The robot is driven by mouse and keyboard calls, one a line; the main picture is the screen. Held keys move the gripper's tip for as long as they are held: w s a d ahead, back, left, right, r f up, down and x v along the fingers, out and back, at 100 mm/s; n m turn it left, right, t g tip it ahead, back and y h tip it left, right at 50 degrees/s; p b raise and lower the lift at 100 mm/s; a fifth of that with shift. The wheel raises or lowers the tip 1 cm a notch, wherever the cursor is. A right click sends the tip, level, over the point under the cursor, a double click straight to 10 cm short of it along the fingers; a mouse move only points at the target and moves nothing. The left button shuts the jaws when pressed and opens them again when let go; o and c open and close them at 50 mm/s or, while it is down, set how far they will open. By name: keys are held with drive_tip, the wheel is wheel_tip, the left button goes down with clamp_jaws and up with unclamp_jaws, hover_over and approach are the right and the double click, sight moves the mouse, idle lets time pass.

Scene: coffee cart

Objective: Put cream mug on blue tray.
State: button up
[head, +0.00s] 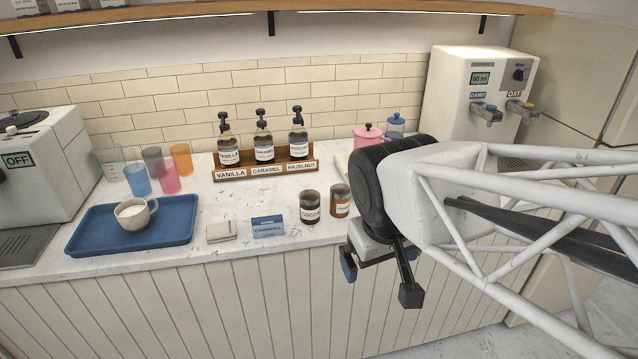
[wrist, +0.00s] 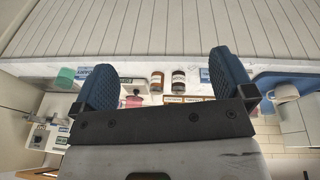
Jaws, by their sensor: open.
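The cream mug (head: 134,213) stands upright on the blue tray (head: 88,241) at the left of the counter, its handle to the right. Something whitish shows inside the mug. In the wrist view the mug (wrist: 285,93) and the blue tray (wrist: 262,80) are at the right edge. My gripper (head: 380,280) is open and empty in front of the counter's edge, far to the right of the mug. In the wrist view its two blue pads (wrist: 165,82) stand wide apart with nothing held between them.
Several coloured cups (head: 137,180) stand behind the tray. A folded cloth (head: 221,232) and a blue card (head: 268,227) lie right of it. Two dark jars (head: 310,207) stand near my gripper. A syrup rack (head: 264,168) and a milk dispenser (head: 478,95) stand behind.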

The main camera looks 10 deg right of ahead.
drive_tip(key=shift+s+f+m+y, duration=0.2)
drive_tip(key=shift+s+m+y, duration=0.3)
drive_tip(key=shift+s+m, duration=0.55)
